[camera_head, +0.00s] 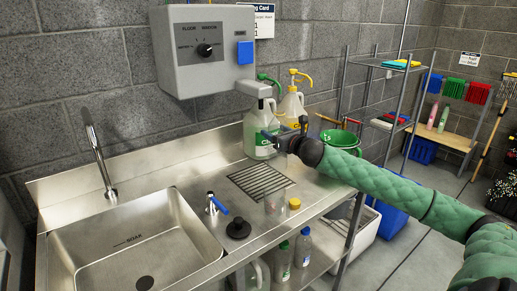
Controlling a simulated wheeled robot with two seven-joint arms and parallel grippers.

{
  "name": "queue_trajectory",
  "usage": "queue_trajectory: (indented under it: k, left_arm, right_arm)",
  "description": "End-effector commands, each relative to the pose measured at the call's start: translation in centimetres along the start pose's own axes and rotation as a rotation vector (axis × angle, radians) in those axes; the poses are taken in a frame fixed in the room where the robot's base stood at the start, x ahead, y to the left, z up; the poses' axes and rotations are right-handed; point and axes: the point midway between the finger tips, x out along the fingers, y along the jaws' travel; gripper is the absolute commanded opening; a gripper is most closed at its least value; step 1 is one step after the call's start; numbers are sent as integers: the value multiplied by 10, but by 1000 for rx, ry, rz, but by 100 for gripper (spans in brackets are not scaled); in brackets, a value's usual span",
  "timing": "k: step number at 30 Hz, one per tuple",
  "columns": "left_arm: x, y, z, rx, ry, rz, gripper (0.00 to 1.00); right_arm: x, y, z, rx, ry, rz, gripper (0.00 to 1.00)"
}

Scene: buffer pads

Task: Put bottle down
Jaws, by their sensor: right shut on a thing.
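A large translucent jug (256,130) with a green label and a green pump top is at the back of the steel counter (325,190), under the wall-mounted dispenser. Its base looks to be on or just above the counter; I cannot tell which. My right gripper (272,137), on the green-sleeved arm from the right, is at the jug's right side and shut on it. The fingertips are partly hidden by the wrist. A second jug (292,104) with a yellow pump stands close behind, partly hidden. My left gripper is out of view.
A clear bottle (275,206), a yellow-capped bottle (294,204) and a black stopper (238,228) are near the counter's front. A drain grate (258,182) lies before the jug. The sink (130,245) is at left. A green bucket (340,138) is behind my arm.

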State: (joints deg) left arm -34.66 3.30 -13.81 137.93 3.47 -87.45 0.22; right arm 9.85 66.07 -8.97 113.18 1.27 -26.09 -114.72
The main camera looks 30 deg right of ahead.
Motion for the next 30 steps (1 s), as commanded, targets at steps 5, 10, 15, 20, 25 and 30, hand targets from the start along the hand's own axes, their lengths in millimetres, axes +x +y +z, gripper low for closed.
queue_trajectory:
  k: [5, 10, 15, 20, 25, 30]
  left_arm:
    - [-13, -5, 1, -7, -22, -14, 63]
    - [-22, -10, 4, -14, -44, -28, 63]
    - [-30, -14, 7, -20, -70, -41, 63]
    - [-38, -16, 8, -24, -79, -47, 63]
    - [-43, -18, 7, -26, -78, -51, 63]
    - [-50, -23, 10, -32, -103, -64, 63]
  right_arm:
    - [22, 8, -10, 4, -3, 0, 40]
    - [42, 16, -23, 4, -2, 0, 40]
    - [60, 23, -36, 3, -1, 1, 40]
    - [70, 26, -43, 1, -1, 0, 40]
    - [72, 28, -50, 1, 0, 1, 40]
    - [72, 28, -70, 3, 2, 0, 40]
